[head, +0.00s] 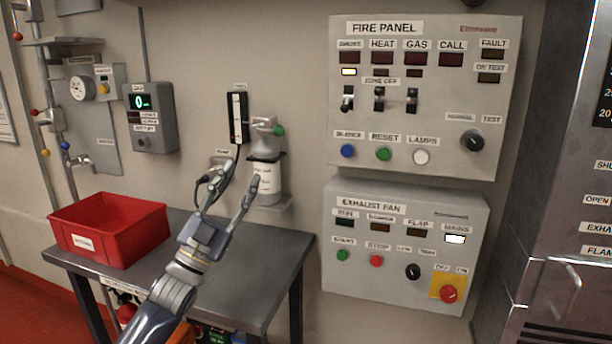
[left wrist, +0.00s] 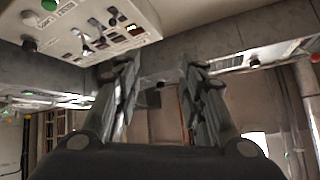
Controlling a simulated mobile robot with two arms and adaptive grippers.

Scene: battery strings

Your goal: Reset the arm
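My left gripper (head: 242,174) reaches in from the bottom left of the head view, over the metal bench. Its two fingers are spread apart with nothing between them, pointing up toward the wall. It is in front of or near the white bottle (head: 264,183) on the wall bracket; I cannot tell the exact gap. In the left wrist view the same gripper (left wrist: 160,66) is open and empty. A panel with switches and lamps (left wrist: 100,30) shows there at the upper left. My right gripper is in neither view.
A red bin (head: 110,240) stands on the left of the metal bench (head: 245,285). The fire panel (head: 470,90) and exhaust fan panel (head: 385,285) are on the wall to the right. A gas meter box (head: 150,118) hangs at left. The bench's right part looks clear.

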